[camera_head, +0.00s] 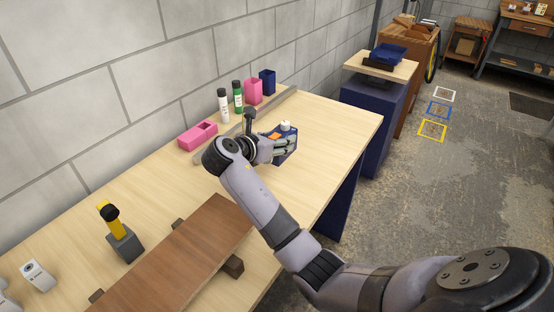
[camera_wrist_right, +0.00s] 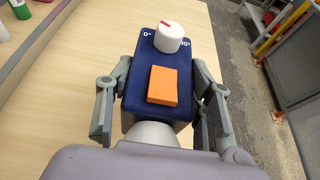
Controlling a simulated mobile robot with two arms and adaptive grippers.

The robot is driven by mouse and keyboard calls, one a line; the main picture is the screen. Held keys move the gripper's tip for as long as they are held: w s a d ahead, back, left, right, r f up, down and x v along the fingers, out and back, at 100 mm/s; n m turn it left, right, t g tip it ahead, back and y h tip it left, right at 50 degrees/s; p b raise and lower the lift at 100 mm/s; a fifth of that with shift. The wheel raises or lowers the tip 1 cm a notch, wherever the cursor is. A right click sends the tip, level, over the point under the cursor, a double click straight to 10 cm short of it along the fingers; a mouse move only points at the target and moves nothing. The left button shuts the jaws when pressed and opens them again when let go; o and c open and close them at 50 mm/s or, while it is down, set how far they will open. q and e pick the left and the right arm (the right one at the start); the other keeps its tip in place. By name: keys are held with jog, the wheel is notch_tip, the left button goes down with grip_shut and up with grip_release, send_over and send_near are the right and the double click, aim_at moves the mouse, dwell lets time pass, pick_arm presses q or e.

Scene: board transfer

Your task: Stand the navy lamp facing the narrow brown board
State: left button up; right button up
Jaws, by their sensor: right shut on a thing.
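My right gripper (camera_head: 268,148) is shut on a navy block-shaped thing (camera_head: 288,150), which I take to be the navy lamp. In the right wrist view its navy top (camera_wrist_right: 150,47) carries a white knob with a red mark, an orange block and degree labels. The fingers of the right gripper (camera_wrist_right: 160,105) lie along both its sides. It is over the table's right part; I cannot tell whether it touches the table. A brown board (camera_head: 180,255) lies across dark supports in the table's front left part. My left gripper is not in view.
A yellow and black lamp-like thing on a grey block (camera_head: 123,245) stands left of the board. A pink box (camera_head: 198,136), two bottles (camera_head: 238,98), a pink cup (camera_head: 253,92) and a navy cup (camera_head: 267,82) line the wall, near a grey rail (camera_head: 270,103). The table's right end is clear.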

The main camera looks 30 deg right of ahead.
notch_tip(320, 180, down, 3)
jog(key=shift+r, duration=0.1)
notch_tip(320, 180, down, 4)
jog(key=shift+f, duration=0.1)
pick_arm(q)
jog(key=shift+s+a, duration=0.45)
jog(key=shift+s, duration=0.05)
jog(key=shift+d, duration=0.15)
pick_arm(e)
jog(key=o, duration=1.3)
pick_arm(q)
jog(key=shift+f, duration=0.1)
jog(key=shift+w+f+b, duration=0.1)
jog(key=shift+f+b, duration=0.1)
jog(key=shift+b, duration=0.1)
pick_arm(e)
jog(key=v, duration=1.2)
